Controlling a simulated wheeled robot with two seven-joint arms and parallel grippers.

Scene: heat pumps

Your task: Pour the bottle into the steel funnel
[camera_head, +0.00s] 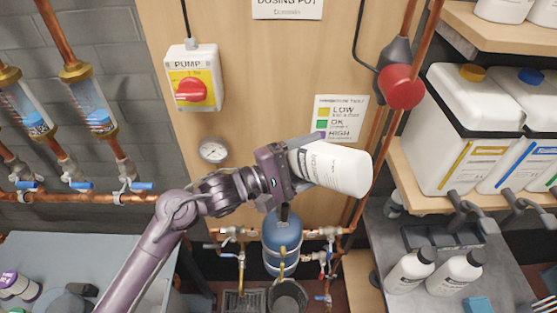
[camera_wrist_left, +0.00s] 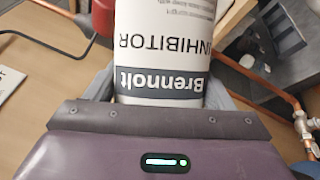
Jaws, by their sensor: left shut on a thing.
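A white bottle (camera_head: 338,168) is held in my left gripper (camera_head: 294,165) above the blue dosing vessel (camera_head: 282,243). The bottle lies strongly tilted, nearly on its side, with its broad rounded end to the right. In the left wrist view the bottle's label (camera_wrist_left: 163,50) reads "INHIBITOR" and "Brennolt", upside down. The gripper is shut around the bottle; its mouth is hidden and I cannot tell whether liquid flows. I cannot make out the steel funnel; the gripper and bottle cover the area over the vessel. My right gripper is not in view.
Copper pipes and valves flank the vessel. A red round fitting (camera_head: 401,87) is close to the bottle at upper right. A gauge (camera_head: 213,150) and pump switch (camera_head: 192,88) are on the panel. Large white canisters (camera_head: 455,130) stand on the right shelf; two white bottles (camera_head: 410,271) stand below.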

